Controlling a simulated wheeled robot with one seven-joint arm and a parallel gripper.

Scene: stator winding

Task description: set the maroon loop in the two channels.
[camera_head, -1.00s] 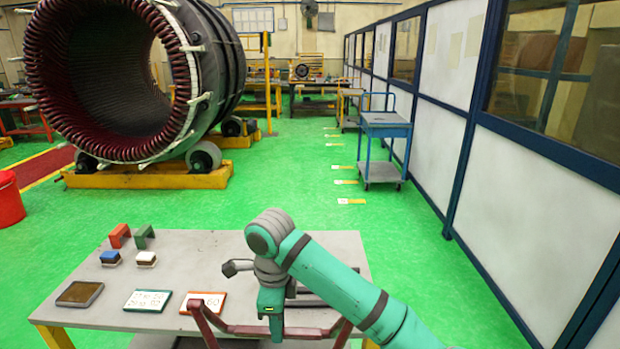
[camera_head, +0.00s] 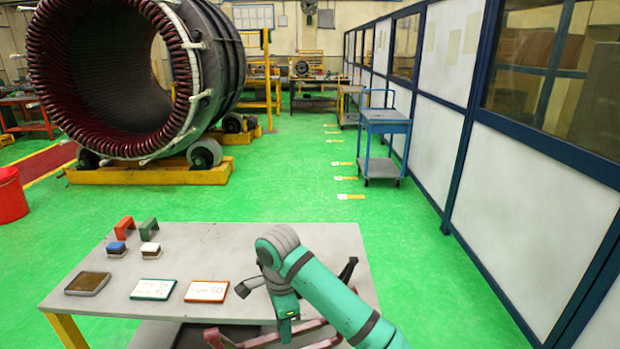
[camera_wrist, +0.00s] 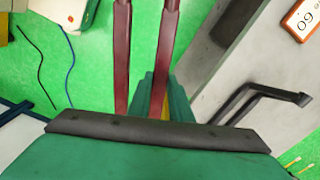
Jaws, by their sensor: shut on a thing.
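The maroon loop (camera_head: 270,335) is held in my gripper (camera_head: 287,316) at the near edge of the grey table. It lies aslant, and its near part is cut off by the frame's bottom. In the wrist view two maroon legs of the loop (camera_wrist: 122,60) run up and out of the picture, side by side and apart. A dark pad on a teal jaw (camera_wrist: 160,134) crosses below them. The grip itself is hidden. The large stator (camera_head: 210,65), with maroon coils round its bore, stands far left. I cannot make out which two channels are meant.
The grey table (camera_head: 205,255) holds a red and a green bracket, two brushes, a dark tray (camera_head: 88,283) and two cards (camera_head: 207,291). A dark bent rod (camera_wrist: 250,98) shows beside the loop in the wrist view.

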